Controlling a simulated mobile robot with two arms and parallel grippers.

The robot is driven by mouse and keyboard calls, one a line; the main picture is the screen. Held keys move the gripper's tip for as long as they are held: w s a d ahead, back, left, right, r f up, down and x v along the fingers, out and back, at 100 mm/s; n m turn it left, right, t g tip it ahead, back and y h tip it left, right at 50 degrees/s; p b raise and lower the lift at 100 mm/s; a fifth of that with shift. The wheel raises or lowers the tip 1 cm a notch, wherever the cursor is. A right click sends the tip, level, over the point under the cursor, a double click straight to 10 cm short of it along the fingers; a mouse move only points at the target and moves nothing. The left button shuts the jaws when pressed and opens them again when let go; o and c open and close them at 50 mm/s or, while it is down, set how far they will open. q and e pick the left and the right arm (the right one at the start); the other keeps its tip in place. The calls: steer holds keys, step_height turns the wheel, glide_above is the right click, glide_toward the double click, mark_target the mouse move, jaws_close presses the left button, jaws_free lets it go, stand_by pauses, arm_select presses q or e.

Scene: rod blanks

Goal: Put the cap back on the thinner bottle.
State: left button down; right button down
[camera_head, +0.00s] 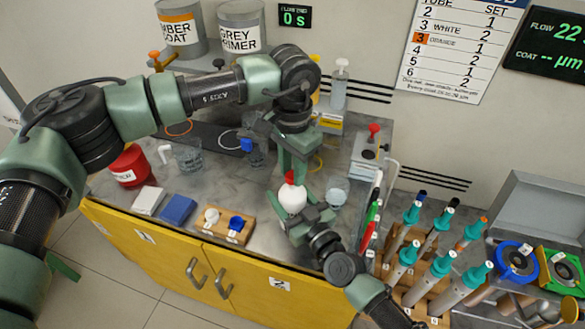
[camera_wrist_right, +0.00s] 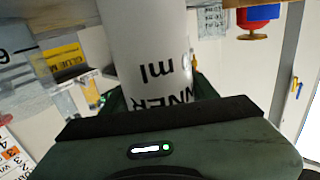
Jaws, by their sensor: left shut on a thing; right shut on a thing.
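The thinner bottle (camera_head: 291,199) is white and stands about upright near the front of the bench. My right gripper (camera_head: 308,216) is shut on it from the right. In the right wrist view, which is upside down, the bottle (camera_wrist_right: 150,50) shows part of its "…NNER" and "ml" lettering. A red cap (camera_head: 290,178) shows right above the bottle's top. My left gripper (camera_head: 294,165) points down over the bottle and is shut on the red cap. I cannot tell whether the cap is seated on the neck, which is hidden.
A wooden block (camera_head: 228,226) with a white piece and a blue piece lies left of the bottle. A clear beaker (camera_head: 337,192) stands close at its right. Teal-topped tools (camera_head: 440,265) crowd the right side. A blue box (camera_head: 178,209) and red can (camera_head: 130,165) stand left.

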arm_select(q)
steer(key=c, duration=1.1)
jaws_free()
steer(key=shift+r, duration=2.3)
steer(key=shift+c, duration=0.4)
